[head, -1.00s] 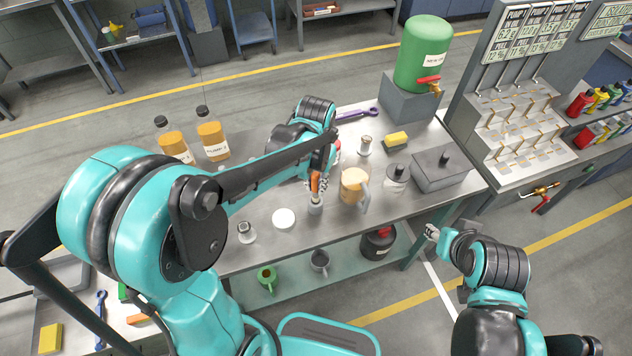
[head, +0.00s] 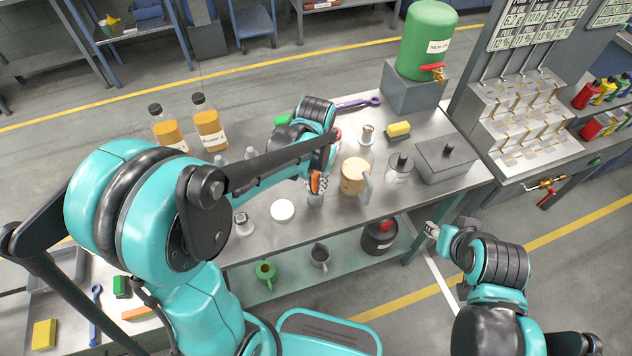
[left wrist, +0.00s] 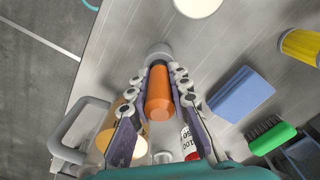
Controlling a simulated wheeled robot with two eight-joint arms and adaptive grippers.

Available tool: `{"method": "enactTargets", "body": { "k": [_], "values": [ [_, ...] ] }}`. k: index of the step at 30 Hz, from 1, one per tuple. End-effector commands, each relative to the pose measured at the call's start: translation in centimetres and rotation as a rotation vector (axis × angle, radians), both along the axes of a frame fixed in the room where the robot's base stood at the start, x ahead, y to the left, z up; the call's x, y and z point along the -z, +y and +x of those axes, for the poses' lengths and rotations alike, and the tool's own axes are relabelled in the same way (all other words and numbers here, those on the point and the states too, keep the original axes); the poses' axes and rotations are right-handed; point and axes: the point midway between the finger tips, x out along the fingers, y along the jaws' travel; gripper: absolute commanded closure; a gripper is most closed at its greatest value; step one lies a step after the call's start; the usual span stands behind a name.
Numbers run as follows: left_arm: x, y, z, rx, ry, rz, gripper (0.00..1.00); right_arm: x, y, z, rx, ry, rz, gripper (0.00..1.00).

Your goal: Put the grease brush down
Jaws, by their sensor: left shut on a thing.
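The grease brush shows as an orange handle (head: 316,184) in the head view and as an orange cylinder (left wrist: 159,96) in the left wrist view. My left gripper (head: 319,177) is shut on this handle, with a finger on each side in the left wrist view (left wrist: 158,84). The handle stands roughly upright over a small grey metal cup (head: 315,200) on the bench, which also shows beyond the handle in the left wrist view (left wrist: 158,53). The brush's lower end is hidden, so I cannot tell how deep it sits. My right gripper (head: 431,230) is off the bench's front side; its jaws are too small to read.
A jug with tan contents (head: 353,178) stands close right of the cup. A white round lid (head: 282,210) lies to its left. A glass jar (head: 398,168) and a grey box (head: 444,160) stand farther right. A blue block (left wrist: 240,95) lies nearby in the wrist view.

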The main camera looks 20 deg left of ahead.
Motion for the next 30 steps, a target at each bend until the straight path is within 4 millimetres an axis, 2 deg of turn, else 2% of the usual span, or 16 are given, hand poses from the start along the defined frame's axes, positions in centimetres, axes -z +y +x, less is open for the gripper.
{"method": "enactTargets", "body": {
  "k": [6, 7, 9, 20, 23, 30],
  "values": [
    [0.4, 0.0, 0.0, 0.0, 0.0, 0.0, 1.0, 0.3, 0.0, 0.0, 0.0, 0.0, 0.0, 0.6],
    [0.4, 0.0, 0.0, 0.0, 0.0, 0.0, 0.77, 0.3, 0.0, 0.0, 0.0, 0.0, 0.0, 0.6],
    [0.3, 0.0, 0.0, 0.0, 0.0, 0.0, 0.58, 0.3, 0.0, 0.0, 0.0, 0.0, 0.0, 0.6],
    [0.0, 0.0, 0.0, 0.0, 0.0, 0.0, 0.58, 0.3, 0.0, 0.0, 0.0, 0.0, 0.0, 0.6],
    [-1.1, 0.0, 0.0, 0.0, 0.0, 0.0, 0.58, 0.3, 0.0, 0.0, 0.0, 0.0, 0.0, 0.6],
    [-6.2, 0.0, -0.1, 0.0, 0.0, 0.0, 0.58, 0.3, 0.0, 0.0, 0.0, 0.0, 0.0, 0.6]
  ]
}}
